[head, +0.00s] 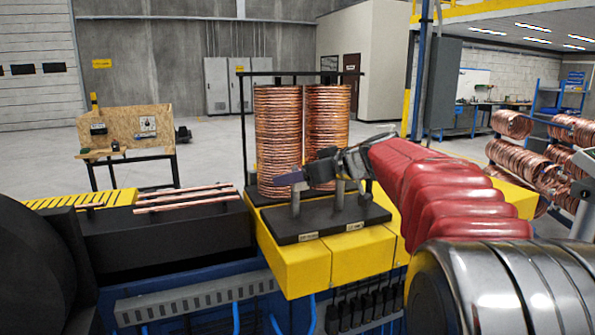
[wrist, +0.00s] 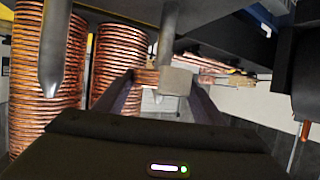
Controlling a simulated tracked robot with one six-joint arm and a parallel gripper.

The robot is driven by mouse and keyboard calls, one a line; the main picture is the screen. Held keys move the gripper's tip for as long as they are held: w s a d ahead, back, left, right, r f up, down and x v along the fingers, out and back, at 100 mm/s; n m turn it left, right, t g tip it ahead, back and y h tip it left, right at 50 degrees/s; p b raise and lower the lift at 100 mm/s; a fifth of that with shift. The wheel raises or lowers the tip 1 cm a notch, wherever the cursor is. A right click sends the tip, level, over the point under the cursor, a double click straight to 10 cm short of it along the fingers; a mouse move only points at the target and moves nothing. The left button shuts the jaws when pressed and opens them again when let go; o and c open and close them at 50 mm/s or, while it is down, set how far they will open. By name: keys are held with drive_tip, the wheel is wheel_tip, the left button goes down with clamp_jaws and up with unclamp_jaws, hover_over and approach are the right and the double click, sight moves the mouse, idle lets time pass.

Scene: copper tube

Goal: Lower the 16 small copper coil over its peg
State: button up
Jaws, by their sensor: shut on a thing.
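My gripper (head: 290,178) reaches in from the right over the black peg board (head: 315,226) in the head view. In the wrist view its two fingers (wrist: 163,92) are shut on the small copper coil (wrist: 147,76), of which only a short banded piece shows. A grey block (wrist: 177,80) at the end of a grey peg (wrist: 168,35) partly covers it. I cannot tell whether the coil is around a peg or beside it. The board bears upright grey pegs, one at the left (head: 295,200) and one further right (head: 338,193). The coil is hidden in the head view.
Two tall copper coil stacks (head: 278,140) (head: 328,125) stand close behind the board. Straight copper tubes (head: 185,200) lie on the dark bench at left. More coils (head: 512,124) hang on a rack at right. A tapered peg (wrist: 55,50) is near in the wrist view.

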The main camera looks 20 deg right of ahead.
drive_tip(key=o, duration=1.2)
drive_tip(key=v, duration=1.3)
drive_tip(key=shift+s+d, duration=0.15)
drive_tip(key=shift+s, duration=0.2)
